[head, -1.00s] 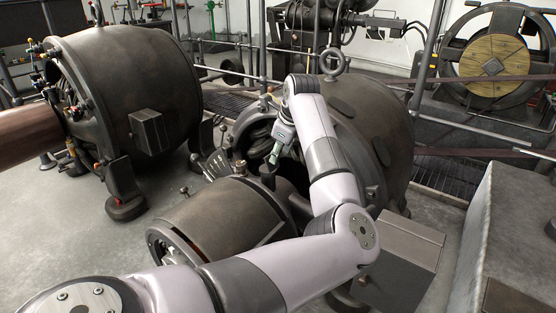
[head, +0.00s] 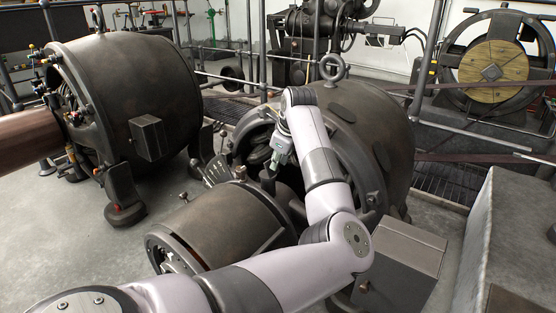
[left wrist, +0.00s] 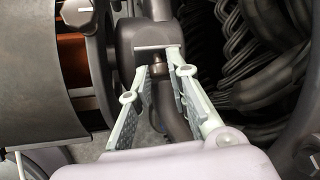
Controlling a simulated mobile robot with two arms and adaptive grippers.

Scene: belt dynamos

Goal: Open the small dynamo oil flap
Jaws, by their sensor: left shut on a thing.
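The small dynamo (head: 222,226) stands low in the middle of the head view, a dark drum with its axis lying level. Its oil flap (left wrist: 157,48) is a small pale-edged plate on the grey bearing housing (left wrist: 136,32) in the left wrist view. My left gripper (head: 270,174) reaches down to this housing from above. In the left wrist view, the two pale fingers of my left gripper (left wrist: 160,65) close in on either side of the flap and grip it. I cannot tell how far the flap is raised. My right gripper is not in view.
A larger dark machine (head: 365,140) with a lifting ring stands just behind my left arm. Another large drum (head: 120,75) stands at the left. A grey box (head: 410,245) is at the right. Thick dark cables (left wrist: 265,50) run beside the fingers. The floor (head: 60,220) at left is clear.

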